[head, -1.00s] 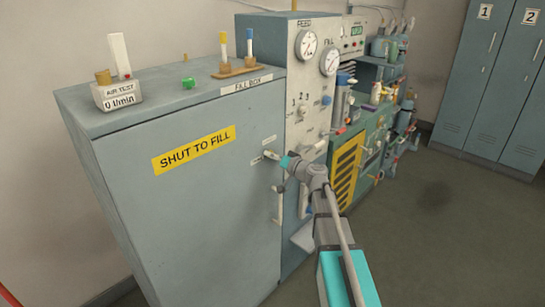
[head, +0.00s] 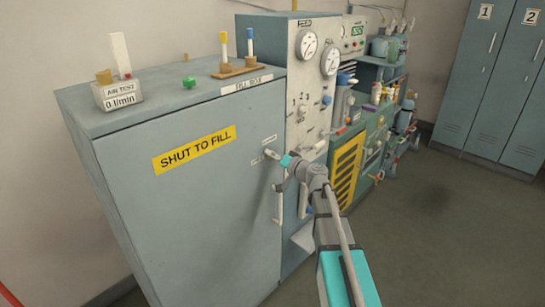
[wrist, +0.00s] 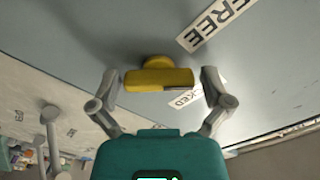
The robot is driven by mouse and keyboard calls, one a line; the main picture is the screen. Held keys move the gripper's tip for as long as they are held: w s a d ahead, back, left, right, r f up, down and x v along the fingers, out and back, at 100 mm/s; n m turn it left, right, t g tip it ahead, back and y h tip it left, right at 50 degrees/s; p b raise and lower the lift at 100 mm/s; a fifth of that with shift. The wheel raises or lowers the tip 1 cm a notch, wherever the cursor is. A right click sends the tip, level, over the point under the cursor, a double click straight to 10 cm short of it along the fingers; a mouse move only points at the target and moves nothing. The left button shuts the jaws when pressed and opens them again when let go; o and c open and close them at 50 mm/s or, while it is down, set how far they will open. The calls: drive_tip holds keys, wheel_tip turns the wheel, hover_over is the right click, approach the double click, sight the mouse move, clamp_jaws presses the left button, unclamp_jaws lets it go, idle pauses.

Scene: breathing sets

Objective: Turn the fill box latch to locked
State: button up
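The fill box (head: 190,200) is a grey-blue cabinet with a yellow "SHUT TO FILL" sign; its door looks shut. Its latch (head: 271,154) is a small pale yellow bar on the upper right of the front. In the wrist view the yellow latch (wrist: 157,78) lies across the picture between my two fingers. A "FREE" label (wrist: 217,24) is above right of it; a "LOCKED" label (wrist: 186,97) is partly hidden behind it. My gripper (wrist: 160,88) is open, one finger on each side of the latch, with gaps showing. It also shows at the latch in the head view (head: 281,172).
A door handle (head: 278,207) is below the latch. The gauge panel (head: 306,90) stands just right of the box. An air test meter (head: 118,94), a green piece (head: 189,84) and a wooden stand (head: 237,69) are on top. Floor at the right is clear.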

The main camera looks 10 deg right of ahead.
drive_tip(key=shift+d, duration=0.1)
drive_tip(key=v, duration=1.2)
idle(0.5)
drive_tip(key=s+a+f+n+g+h, duration=0.2)
drive_tip(key=s+a+f+n+g, duration=0.1)
drive_tip(key=s+a+f+g, duration=0.6)
drive_tip(key=s+d+f+m+g+h, duration=0.1)
drive_tip(key=s+d+f+g+h, duration=0.1)
drive_tip(key=s+f+g+h, duration=0.6)
wheel_tip(320, 180, up, 12)
drive_tip(key=s+t+p, duration=0.2)
drive_tip(key=p, duration=1.2)
drive_tip(key=shift+s+r+h, duration=0.2)
drive_tip(key=shift+s+h, duration=0.1)
drive_tip(key=shift+s, duration=0.05)
drive_tip(key=shift+a, duration=0.1)
